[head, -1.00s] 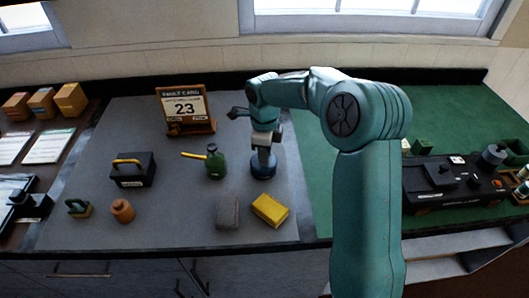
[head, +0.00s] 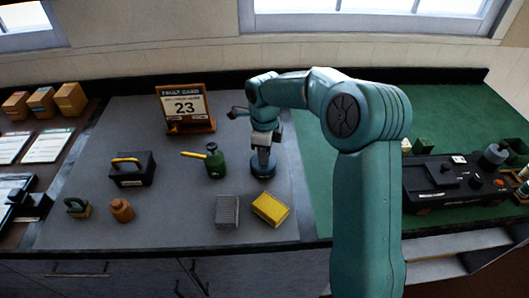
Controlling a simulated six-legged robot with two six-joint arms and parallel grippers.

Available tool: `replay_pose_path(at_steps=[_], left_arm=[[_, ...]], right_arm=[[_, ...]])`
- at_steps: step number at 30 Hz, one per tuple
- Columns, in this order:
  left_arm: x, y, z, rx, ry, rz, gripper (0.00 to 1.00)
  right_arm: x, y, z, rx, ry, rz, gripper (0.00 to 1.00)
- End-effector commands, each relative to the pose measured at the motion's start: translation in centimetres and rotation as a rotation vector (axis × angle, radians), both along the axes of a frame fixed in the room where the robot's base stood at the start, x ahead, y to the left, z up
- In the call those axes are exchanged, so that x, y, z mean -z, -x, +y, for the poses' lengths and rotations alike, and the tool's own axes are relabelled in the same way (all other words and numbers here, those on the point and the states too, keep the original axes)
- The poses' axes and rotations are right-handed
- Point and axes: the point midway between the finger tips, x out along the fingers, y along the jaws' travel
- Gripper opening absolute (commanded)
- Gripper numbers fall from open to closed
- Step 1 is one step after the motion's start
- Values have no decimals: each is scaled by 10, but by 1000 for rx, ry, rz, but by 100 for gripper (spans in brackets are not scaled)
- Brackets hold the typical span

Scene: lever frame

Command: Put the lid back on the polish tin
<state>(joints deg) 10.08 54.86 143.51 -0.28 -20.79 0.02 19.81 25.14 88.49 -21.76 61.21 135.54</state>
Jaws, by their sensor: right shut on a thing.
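My left gripper is not in view.
A green oil can (head: 215,161) stands close to the left of the tin. A grey block (head: 227,212) and a yellow block (head: 270,209) lie in front.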

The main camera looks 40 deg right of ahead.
Motion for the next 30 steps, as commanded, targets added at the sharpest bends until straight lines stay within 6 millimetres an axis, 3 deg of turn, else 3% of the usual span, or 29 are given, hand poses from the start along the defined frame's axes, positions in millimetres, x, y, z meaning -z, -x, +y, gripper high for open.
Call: replay_pose_path(at_steps=[26,27,29,30], left_arm=[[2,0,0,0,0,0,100],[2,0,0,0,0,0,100],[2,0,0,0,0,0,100],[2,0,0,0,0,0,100]], right_arm=[[0,0,0,0,0,0,0],[0,0,0,0,0,0,28],[0,0,0,0,0,0,47],[0,0,0,0,0,0,51]])
